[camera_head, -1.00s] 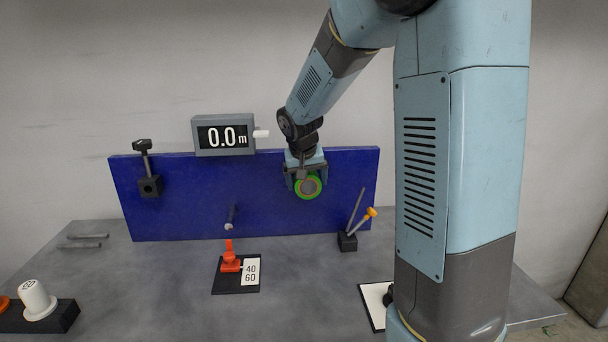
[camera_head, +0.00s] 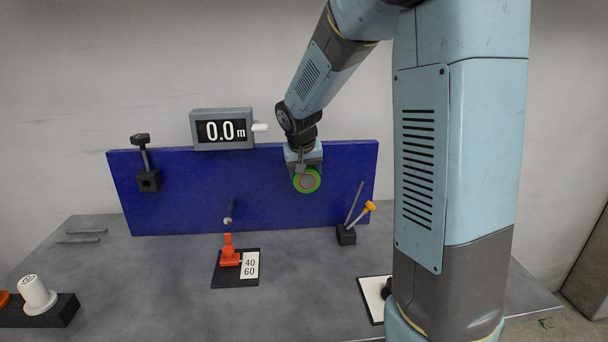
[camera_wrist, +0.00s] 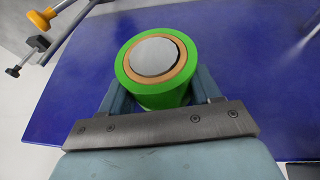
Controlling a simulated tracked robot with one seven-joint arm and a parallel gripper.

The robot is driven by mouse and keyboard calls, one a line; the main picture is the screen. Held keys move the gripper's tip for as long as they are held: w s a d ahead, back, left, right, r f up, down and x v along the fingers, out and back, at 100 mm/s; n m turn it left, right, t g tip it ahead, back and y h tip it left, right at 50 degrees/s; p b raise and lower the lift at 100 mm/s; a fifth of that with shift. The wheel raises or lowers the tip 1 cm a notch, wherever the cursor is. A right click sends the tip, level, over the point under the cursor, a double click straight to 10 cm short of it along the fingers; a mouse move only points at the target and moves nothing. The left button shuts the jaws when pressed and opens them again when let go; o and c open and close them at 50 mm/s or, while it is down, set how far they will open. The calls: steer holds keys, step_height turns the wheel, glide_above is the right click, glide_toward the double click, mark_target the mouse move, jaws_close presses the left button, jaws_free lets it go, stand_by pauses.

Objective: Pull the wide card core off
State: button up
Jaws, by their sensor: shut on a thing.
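The wide card core shows as a tan ring (camera_wrist: 186,72) inside a green roll (camera_wrist: 153,97), around a grey round end, in the wrist view. In the head view the green roll (camera_head: 306,191) is in front of the blue panel (camera_head: 180,205). My gripper (camera_wrist: 153,100) is shut on the green roll, one finger on each side. Whether the roll touches anything behind it is hidden by the roll and my gripper.
A peg (camera_head: 229,213) stands out from the blue panel to the left. A grey display (camera_head: 222,130) reads 0.0 m. A lever with an orange knob (camera_head: 370,206) is at the right. An orange device (camera_head: 229,257) stands on a black plate. The table middle is mostly clear.

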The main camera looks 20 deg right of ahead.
steer(key=s+a, duration=0.1)
steer(key=s, duration=0.6)
steer(key=shift+s+a, duration=0.2)
stand_by(1.1)
stand_by(0.3)
steer(key=s+r, duration=0.2)
steer(key=s, duration=0.1)
steer(key=shift+a, duration=0.35)
stand_by(0.4)
